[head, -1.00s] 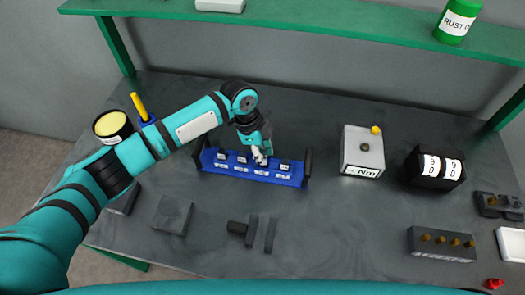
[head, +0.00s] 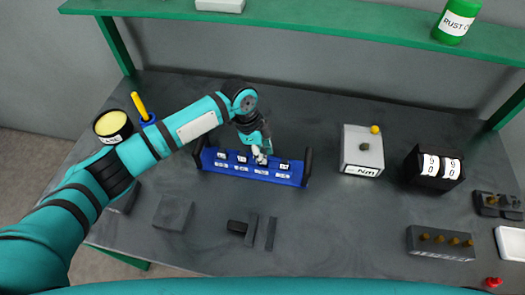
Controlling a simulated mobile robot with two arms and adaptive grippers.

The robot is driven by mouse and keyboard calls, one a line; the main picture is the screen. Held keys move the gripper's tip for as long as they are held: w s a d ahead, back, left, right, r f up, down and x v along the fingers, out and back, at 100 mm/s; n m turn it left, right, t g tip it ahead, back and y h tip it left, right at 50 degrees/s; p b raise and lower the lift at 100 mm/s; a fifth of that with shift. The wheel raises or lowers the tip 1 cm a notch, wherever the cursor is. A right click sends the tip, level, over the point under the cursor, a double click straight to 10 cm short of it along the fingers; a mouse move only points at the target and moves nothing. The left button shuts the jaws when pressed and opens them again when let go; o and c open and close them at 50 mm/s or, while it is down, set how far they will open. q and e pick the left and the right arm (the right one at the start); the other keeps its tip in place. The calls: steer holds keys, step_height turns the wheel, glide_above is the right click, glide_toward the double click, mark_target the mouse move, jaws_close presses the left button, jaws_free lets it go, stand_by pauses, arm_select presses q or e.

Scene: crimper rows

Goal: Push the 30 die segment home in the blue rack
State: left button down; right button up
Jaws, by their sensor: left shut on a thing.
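The blue rack (head: 212,161) stands in the middle of the table with black end posts. Several dark die segments with white labels sit in a row in it. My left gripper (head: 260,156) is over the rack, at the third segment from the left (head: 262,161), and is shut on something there. The fingers hide part of that piece, and the number on it is too small to read. My right gripper does not show.
A grey box (head: 361,140) and a black counter block (head: 434,169) stand to the right. A grey block (head: 173,213) and dark bars (head: 270,233) lie in front. A grey holder (head: 440,244) with brass pegs is at front right. A green shelf (head: 330,20) spans the back.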

arm_select(q)
steer(key=shift+r, duration=0.1)
steer(key=shift+f+b, duration=0.5)
steer(key=shift+f, duration=0.9)
steer(key=c, duration=1.1)
jaws_free()
steer(key=shift+o, duration=0.2)
steer(key=v, duration=1.2)
steer(key=shift+f, duration=0.1)
